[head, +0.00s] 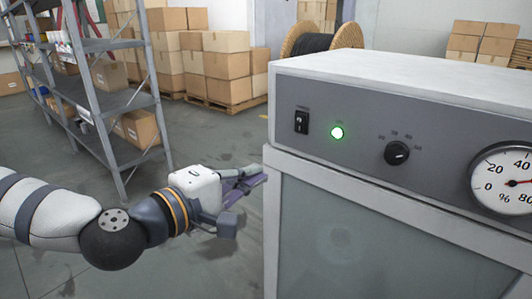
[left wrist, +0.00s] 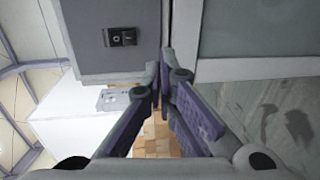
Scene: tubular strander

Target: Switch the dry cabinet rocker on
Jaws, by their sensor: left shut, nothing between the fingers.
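The dry cabinet (head: 400,82) stands at the right of the head view with a grey front panel. Its black rocker (head: 301,122) is at the panel's left end, and the green lamp (head: 337,132) beside it is lit. I cannot tell clearly which side of the rocker is pressed in. The rocker also shows in the left wrist view (left wrist: 121,37), left of the fingertips and apart from them. My left gripper (head: 262,178) is shut and empty, below and left of the rocker, by the cabinet's left edge. It also shows in the left wrist view (left wrist: 164,62). My right gripper is not in view.
A black knob (head: 397,153) and a round percent gauge (head: 506,181) sit farther right on the panel. A grey shelf rack (head: 105,100) stands at the left. Boxes on pallets (head: 222,68) and a cable reel (head: 318,38) are behind. The floor between rack and cabinet is clear.

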